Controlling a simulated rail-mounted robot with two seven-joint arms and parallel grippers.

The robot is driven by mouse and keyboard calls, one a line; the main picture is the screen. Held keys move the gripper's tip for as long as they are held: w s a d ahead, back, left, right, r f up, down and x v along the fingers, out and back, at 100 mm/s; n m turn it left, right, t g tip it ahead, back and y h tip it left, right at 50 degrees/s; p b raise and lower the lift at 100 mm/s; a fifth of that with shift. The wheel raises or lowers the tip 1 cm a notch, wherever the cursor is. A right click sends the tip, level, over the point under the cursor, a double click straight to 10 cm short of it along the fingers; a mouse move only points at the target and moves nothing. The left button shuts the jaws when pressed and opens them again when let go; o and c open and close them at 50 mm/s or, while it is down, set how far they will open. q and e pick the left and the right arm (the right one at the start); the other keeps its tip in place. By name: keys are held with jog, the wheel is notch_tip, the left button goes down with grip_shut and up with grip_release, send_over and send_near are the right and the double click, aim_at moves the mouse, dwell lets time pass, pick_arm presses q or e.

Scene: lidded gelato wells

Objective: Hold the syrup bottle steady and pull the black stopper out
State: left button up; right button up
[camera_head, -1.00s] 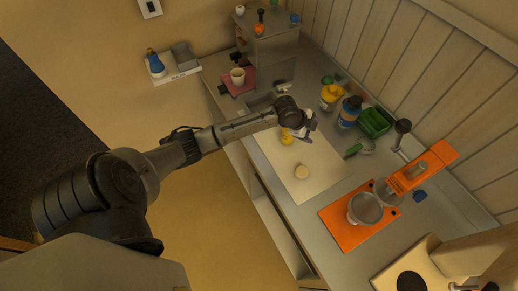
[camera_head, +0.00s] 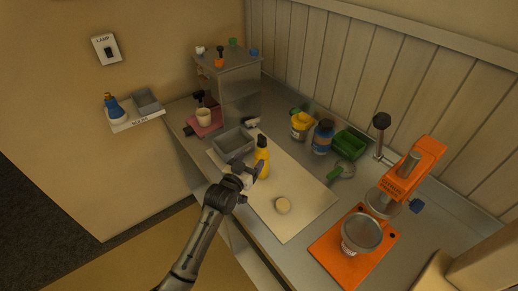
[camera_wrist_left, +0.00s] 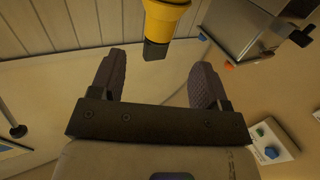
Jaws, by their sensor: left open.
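The yellow syrup bottle (camera_head: 262,164) stands upright on the pale board (camera_head: 305,190), its black stopper (camera_head: 262,141) in its top. My left gripper (camera_head: 249,172) is at the bottle's near left side, and part of the bottle is hidden behind it. In the left wrist view the bottle (camera_wrist_left: 168,14) is at the top edge with the stopper (camera_wrist_left: 155,52) pointing down the picture. There my left gripper (camera_wrist_left: 160,62) is open, a finger on either side of the stopper's line, with clear gaps and nothing held. My right gripper is not in view.
A grey bin (camera_head: 234,143) is just behind the bottle. A yellow jar (camera_head: 300,125), a blue jar (camera_head: 322,137) and a green tray (camera_head: 350,143) stand behind. An orange press (camera_head: 410,170) is at the right.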

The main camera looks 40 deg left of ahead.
aim_at(260, 148)
pick_arm(q)
jog(key=w, duration=0.3)
jog(key=w+a, duration=0.1)
jog(key=w, duration=0.5)
jog(key=shift+w+a+b, duration=0.35)
jog(key=shift+a+b, duration=0.05)
jog(key=shift+c, duration=0.3)
jog(key=c, duration=0.8)
jog(key=shift+c, duration=0.5)
jog(key=o, duration=0.4)
jog(key=shift+c, duration=0.2)
jog(key=c, duration=0.5)
